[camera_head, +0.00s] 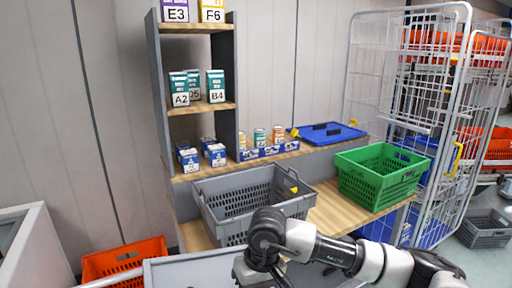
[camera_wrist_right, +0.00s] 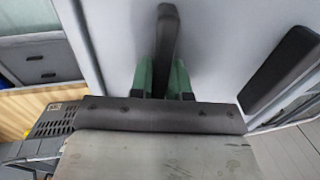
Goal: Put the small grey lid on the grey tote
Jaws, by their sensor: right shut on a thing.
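The grey tote (camera_head: 222,232) stands open on the wooden table in the head view, with slotted sides and a yellow tag at its back right corner. My right gripper (camera_head: 262,278) is low in the head view, in front of the tote; its fingertips are hidden there. In the right wrist view, the green fingers of my right gripper (camera_wrist_right: 162,75) are shut on a dark bar-shaped handle (camera_wrist_right: 168,40) on a pale grey panel (camera_wrist_right: 222,45). That panel may be the small grey lid; I cannot tell for sure. My left gripper is not in view.
A green crate (camera_head: 372,182) stands right of the tote. Behind are shelves (camera_head: 238,80) with small boxes and a blue lid (camera_head: 328,132). A wire cage trolley (camera_head: 440,140) is at the right. An orange tote (camera_head: 125,262) is low at the left.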

